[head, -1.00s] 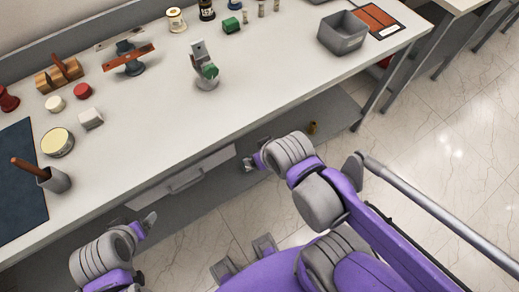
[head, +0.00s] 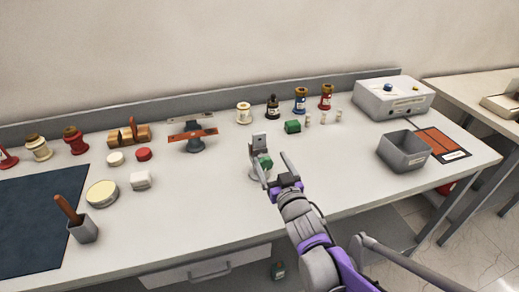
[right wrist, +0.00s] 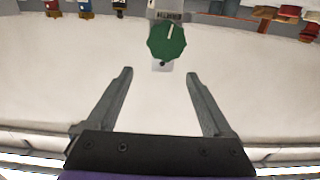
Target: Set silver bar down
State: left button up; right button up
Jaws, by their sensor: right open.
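A pale silver-grey bar (head: 190,119) lies across the top of a dark stand (head: 195,145), with an orange-brown bar (head: 193,135) below it in the picture. A small grey upright device (head: 258,142) with a green knob (head: 265,161) stands on the bench. My right gripper (head: 274,168) is open beside this device, partly covering its lower part. In the right wrist view the open jaws (right wrist: 158,76) are empty, and the green knob (right wrist: 167,40) is beyond the fingertips. My left gripper is out of view.
The bench (head: 340,175) is clear to the right of the device. A grey bin (head: 402,152) stands further right, near a grey box (head: 393,100). Several bottles and bushings line the back. White and red round pieces, a tin (head: 102,193) and a pen cup (head: 83,230) are at left.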

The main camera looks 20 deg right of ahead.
aim_at(260, 140)
jog(key=w, duration=0.4)
jog(key=shift+w+a, duration=0.1)
jog(key=shift+w, duration=0.3)
jog(key=w, duration=0.5)
jog(key=shift+w+a+r+p, duration=0.1)
jog(key=shift+a+r+p, duration=0.2)
grip_shut()
